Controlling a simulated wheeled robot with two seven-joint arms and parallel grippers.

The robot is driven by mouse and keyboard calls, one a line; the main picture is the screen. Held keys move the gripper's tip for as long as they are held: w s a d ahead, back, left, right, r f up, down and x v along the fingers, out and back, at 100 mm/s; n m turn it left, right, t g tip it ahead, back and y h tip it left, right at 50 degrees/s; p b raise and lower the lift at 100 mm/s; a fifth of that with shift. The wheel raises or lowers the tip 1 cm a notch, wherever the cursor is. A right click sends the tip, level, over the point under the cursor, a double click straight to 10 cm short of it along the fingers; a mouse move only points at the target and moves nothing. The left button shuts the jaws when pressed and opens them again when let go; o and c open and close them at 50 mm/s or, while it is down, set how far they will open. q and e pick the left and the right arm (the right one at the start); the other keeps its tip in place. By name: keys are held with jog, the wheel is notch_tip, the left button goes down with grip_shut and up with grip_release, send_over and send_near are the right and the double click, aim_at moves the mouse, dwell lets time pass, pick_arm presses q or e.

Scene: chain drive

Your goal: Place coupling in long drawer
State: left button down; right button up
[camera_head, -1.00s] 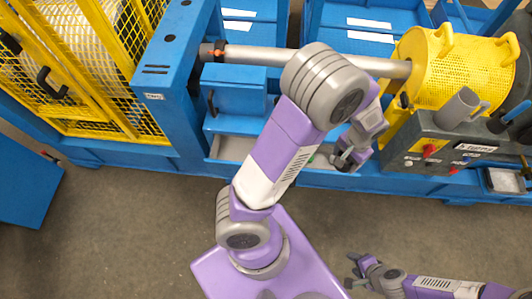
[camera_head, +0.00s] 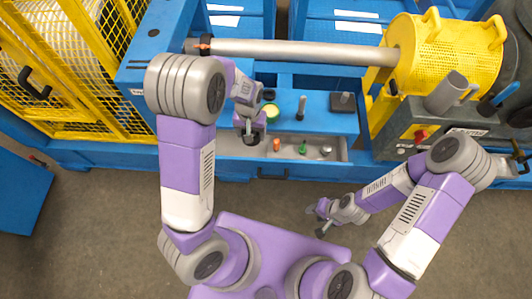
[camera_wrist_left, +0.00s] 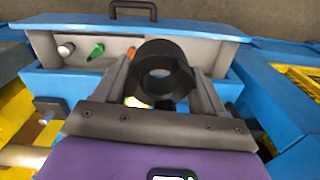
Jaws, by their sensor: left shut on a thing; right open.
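The coupling (camera_wrist_left: 163,70) is a thick black ring with a central hole, held between the two fingers of my left gripper (camera_wrist_left: 165,85). In the head view my left gripper (camera_head: 251,134) hangs over the left part of the open long drawer (camera_head: 232,149), with the dark coupling (camera_head: 250,140) partly hidden at its tips. Whether the coupling touches the drawer cannot be told. My right gripper (camera_head: 318,221) is open and empty, over the floor in front of the drawer.
An orange piece (camera_head: 277,145), a green piece (camera_head: 303,149) and a grey piece (camera_head: 326,150) stand in the drawer's middle and right. A grey shaft (camera_head: 300,51) runs behind to a yellow mesh guard (camera_head: 440,60). A grey mug (camera_head: 447,92) stands on the control box.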

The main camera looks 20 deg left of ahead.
aim_at(238, 155)
pick_arm(q)
jog(key=w+a+f+n+b, duration=0.2)
jog(key=f+b, duration=0.3)
jog(key=f, duration=0.6)
jog(key=w+a+f+n+b, duration=0.2)
jog(key=a+f+b, duration=0.3)
jog(key=f, duration=0.6)
jog(key=w+a+f+n+b, duration=0.3)
jog(key=a+f+b, duration=0.1)
jog(key=f, duration=0.7)
jog(key=shift+f+n+b, duration=0.4)
jog(key=shift+b, duration=0.4)
jog(key=shift+f, duration=0.25)
jog(key=shift+c, duration=0.5)
grip_release()
jog(key=shift+s, duration=0.1)
jog(key=shift+r, duration=0.55)
notch_tip(238, 155, up, 11)
jog(key=p, duration=0.4)
jog(key=shift+r, duration=0.2)
